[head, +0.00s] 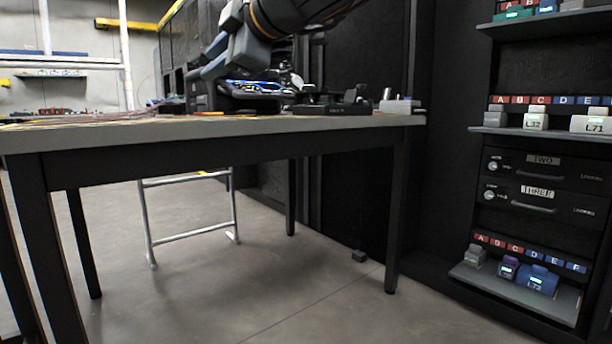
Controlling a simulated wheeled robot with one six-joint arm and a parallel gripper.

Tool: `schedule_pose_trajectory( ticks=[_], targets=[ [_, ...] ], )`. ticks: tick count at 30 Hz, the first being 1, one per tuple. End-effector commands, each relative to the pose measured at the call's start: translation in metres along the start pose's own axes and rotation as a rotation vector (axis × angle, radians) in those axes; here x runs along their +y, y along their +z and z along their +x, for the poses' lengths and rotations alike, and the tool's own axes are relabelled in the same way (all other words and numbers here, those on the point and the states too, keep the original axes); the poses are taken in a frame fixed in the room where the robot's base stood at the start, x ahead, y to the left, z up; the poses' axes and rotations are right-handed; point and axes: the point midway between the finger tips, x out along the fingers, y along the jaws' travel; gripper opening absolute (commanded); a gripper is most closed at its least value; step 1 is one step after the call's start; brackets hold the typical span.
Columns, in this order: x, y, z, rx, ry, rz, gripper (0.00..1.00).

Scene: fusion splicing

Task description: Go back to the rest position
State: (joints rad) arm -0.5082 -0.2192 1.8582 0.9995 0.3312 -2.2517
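My arm reaches in from the top of the head view, over the back right part of the grey table (200,130). A dark device with a lit blue display (255,87) stands on the table just below and right of the gripper.
A black flat fixture (333,108) and a small grey block (400,105) stand at the table's right end. Shelves with labelled blocks (536,117) and drawers (545,168) are at the right. A metal frame (190,235) stands behind the table. Floor in front is clear.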

Motion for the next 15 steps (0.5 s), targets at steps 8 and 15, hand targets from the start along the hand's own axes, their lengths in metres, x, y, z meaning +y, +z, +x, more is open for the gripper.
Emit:
schedule_pose_trajectory(
  ticks=[8, 15],
  targets=[
    [-0.106, -0.020, -0.019, -0.046, -0.286, 0.367, 0.26],
    [-0.215, -0.026, -0.068, -0.247, -0.552, 0.730, 0.26]
  ],
)
